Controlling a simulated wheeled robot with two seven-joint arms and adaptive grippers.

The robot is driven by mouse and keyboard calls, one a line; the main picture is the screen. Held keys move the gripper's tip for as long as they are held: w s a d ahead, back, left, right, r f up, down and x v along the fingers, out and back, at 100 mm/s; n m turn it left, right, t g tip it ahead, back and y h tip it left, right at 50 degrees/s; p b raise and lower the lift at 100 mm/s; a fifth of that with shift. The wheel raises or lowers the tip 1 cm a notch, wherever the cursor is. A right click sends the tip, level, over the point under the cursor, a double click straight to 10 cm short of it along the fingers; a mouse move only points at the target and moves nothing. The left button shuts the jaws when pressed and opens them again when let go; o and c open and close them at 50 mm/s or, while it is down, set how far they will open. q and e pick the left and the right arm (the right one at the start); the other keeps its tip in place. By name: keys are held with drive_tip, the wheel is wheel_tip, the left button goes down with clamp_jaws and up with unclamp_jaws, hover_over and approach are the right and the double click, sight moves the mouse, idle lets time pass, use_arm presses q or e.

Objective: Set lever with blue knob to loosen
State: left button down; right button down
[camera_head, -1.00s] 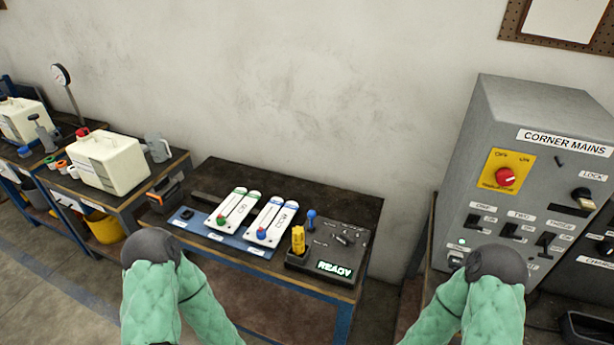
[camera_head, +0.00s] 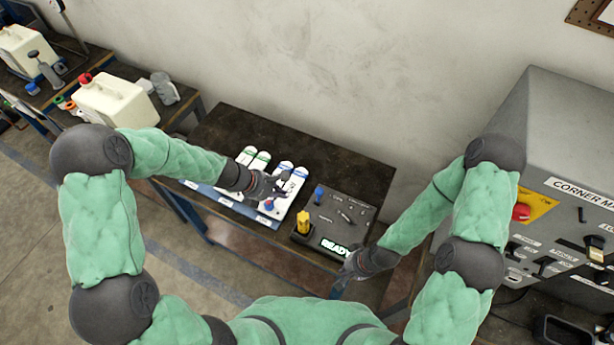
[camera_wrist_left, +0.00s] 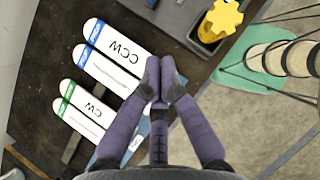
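The blue-knobbed lever (camera_head: 318,193) stands upright on the dark control panel (camera_head: 362,212), behind a yellow knob (camera_head: 303,222). My left gripper (camera_head: 284,184) is over the blue-topped white holders, left of the lever and apart from it. In the left wrist view, the left fingers (camera_wrist_left: 160,72) are together with nothing seen between them, beside the white holder marked CCW (camera_wrist_left: 122,55). The yellow knob also shows there (camera_wrist_left: 222,18); the blue knob cannot be made out. My right gripper (camera_head: 346,274) is low by the table's front right corner; its fingers are too small to judge.
The panel shows a lit READY sign (camera_head: 336,246). Green-topped white holders (camera_head: 250,160) lie left of the left hand. A grey switch cabinet (camera_head: 565,150) stands at the right. The table's back strip (camera_head: 290,140) is clear.

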use_arm(q)
drive_tip(key=b+x, duration=0.1)
drive_tip(key=x, duration=0.3)
drive_tip(key=w+d+r+b+x, duration=0.1)
drive_tip(key=x, duration=0.7)
drive_tip(key=shift+w+d+r+b, duration=0.2)
drive_tip(key=shift+r+b, duration=0.05)
drive_tip(key=shift+b, duration=0.15)
drive_tip(key=shift+w+d+f, duration=0.1)
drive_tip(key=shift+w+d, duration=0.15)
drive_tip(key=shift+d, duration=0.15)
